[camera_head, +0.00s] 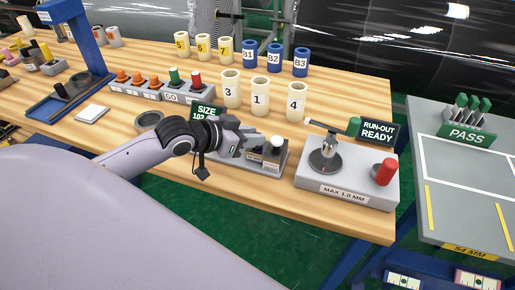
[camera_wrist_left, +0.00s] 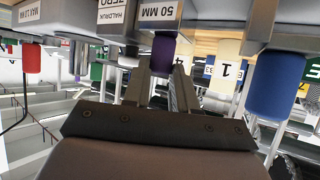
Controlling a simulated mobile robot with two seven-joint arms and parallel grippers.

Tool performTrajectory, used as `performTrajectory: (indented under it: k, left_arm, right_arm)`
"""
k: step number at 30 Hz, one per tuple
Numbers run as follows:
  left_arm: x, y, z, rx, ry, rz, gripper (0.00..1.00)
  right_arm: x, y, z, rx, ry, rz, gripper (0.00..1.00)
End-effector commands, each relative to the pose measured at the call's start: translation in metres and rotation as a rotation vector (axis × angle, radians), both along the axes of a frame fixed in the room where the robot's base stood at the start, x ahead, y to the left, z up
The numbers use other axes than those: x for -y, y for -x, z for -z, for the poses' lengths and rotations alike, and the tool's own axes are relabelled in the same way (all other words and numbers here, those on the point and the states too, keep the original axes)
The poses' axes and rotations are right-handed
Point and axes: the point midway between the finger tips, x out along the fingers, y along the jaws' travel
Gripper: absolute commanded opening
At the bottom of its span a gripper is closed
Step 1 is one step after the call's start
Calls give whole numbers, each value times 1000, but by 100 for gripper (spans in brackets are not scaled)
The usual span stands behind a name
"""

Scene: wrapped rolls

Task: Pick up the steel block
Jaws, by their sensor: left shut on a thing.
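My left gripper (camera_head: 240,140) reaches in from the left over a grey gauge stand (camera_head: 228,162) on the wooden table. In the left wrist view the fingers (camera_wrist_left: 163,72) are closed around a purple knob (camera_wrist_left: 164,50). This knob sits against a grey steel block (camera_wrist_left: 150,11) labelled 50 MM. In the head view the gripper mostly hides the knob and block, so I cannot tell if the block is clear of the stand. My right gripper is not in view.
A grey station with a red knob (camera_head: 385,172) stands to the right. Numbered cream rolls (camera_head: 260,97) stand behind, near a SIZE sign (camera_head: 204,112). A rack with orange and green pegs (camera_head: 150,90) is left. Bare wood shows (camera_head: 340,95) at the back right.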

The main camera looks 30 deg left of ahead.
Motion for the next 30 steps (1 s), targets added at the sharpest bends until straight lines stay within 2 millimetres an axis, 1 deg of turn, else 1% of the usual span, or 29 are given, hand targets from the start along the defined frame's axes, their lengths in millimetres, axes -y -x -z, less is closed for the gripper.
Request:
performTrajectory:
  k: [1, 7, 11, 14, 23, 24, 26, 30]
  left_arm:
    - [0, -1, -3, 7, 0, 0, 0]
    - [0, -1, -4, 7, 0, 0, 0]
    - [-1, -1, -11, 10, -1, 0, 0]
    - [0, -1, -21, 12, -1, 2, 0]
    - [0, -1, -73, 13, -2, 1, 0]
    - [0, 1, -75, 8, -1, 1, 0]
    - [-3, 6, -70, 2, 0, -2, 0]
    - [-8, 19, -70, 3, -2, -3, 0]
  right_arm:
    - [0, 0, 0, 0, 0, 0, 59]
    - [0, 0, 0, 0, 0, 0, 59]
    - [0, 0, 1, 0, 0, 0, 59]
    - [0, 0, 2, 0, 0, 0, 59]
    - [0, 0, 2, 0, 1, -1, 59]
    - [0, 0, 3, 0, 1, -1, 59]
    - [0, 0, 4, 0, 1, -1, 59]
    - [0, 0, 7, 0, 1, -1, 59]
